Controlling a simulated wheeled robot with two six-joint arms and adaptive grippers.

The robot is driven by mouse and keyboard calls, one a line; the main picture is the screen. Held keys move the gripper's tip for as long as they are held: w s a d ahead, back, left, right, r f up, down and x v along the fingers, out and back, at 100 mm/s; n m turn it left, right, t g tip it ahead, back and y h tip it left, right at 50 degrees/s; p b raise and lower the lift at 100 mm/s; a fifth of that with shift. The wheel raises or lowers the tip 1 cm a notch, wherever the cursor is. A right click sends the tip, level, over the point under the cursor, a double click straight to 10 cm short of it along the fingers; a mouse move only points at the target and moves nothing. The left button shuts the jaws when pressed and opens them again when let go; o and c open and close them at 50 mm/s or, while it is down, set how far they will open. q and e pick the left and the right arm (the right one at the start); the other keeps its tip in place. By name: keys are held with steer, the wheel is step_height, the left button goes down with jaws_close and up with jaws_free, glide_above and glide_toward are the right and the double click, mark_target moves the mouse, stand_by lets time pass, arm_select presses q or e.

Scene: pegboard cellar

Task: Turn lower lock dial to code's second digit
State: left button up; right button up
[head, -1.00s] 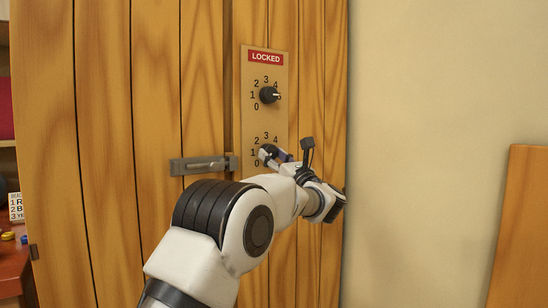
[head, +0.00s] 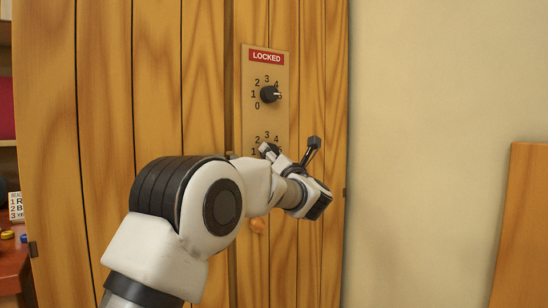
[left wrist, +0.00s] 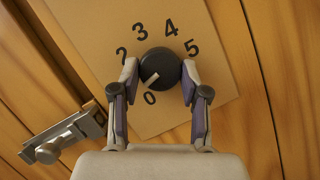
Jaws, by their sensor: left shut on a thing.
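The tan lock panel (head: 282,120) on the plank door carries a red LOCKED sign (head: 266,57) and two dials. The upper dial (head: 270,94) is black, its white mark pointing right, towards the 5. The lower dial (left wrist: 163,66) is black with a white pointer aimed down-left, just left of the 0; its 1 is hidden behind a finger. My left gripper (left wrist: 160,82) is shut on the lower dial, one finger on each side. In the head view my arm and wrist mostly cover this dial. My right gripper is out of view.
A grey bolt latch (left wrist: 60,138) lies left of the panel, hidden by my arm in the head view. A small orange knob (head: 258,225) shows below my wrist. A partly readable card (head: 16,207) stands on a red surface at far left. Bare wall is to the right.

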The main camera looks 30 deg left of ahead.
arm_select(q)
steer(key=m+h+p, duration=0.1)
steer(key=m+p, duration=0.3)
steer(key=p, duration=0.1)
steer(key=r+m+h+p, duration=0.1)
steer(key=m+h+p, duration=0.1)
steer(key=m+p, duration=0.3)
steer(key=r+m+h+p, duration=0.1)
steer(key=m+h+p, duration=0.1)
steer(key=m+p, duration=0.2)
steer(key=shift+s+m+t+p, duration=0.2)
steer(key=shift+m+t+p, duration=0.1)
steer(key=shift+p, duration=0.35)
steer(key=m+g+p, duration=0.1)
steer(key=m+p, duration=0.1)
steer(key=p, duration=0.3)
steer(key=m+g+h+p, duration=0.1)
steer(key=m+p, duration=0.1)
steer(key=p, duration=0.4)
steer(key=m+g+p, duration=0.1)
steer(key=m+p, duration=0.1)
steer(key=p, duration=0.4)
steer(key=shift+w+m, duration=0.1)
steer(key=shift+m, duration=0.2)
steer(key=shift+f+m+p, duration=0.25)
steer(key=shift+m+p, duration=0.05)
steer(key=shift+p, duration=0.8)
steer(key=shift+f, duration=0.1)
steer(key=o, duration=1.1)
steer(key=shift+w, duration=0.1)
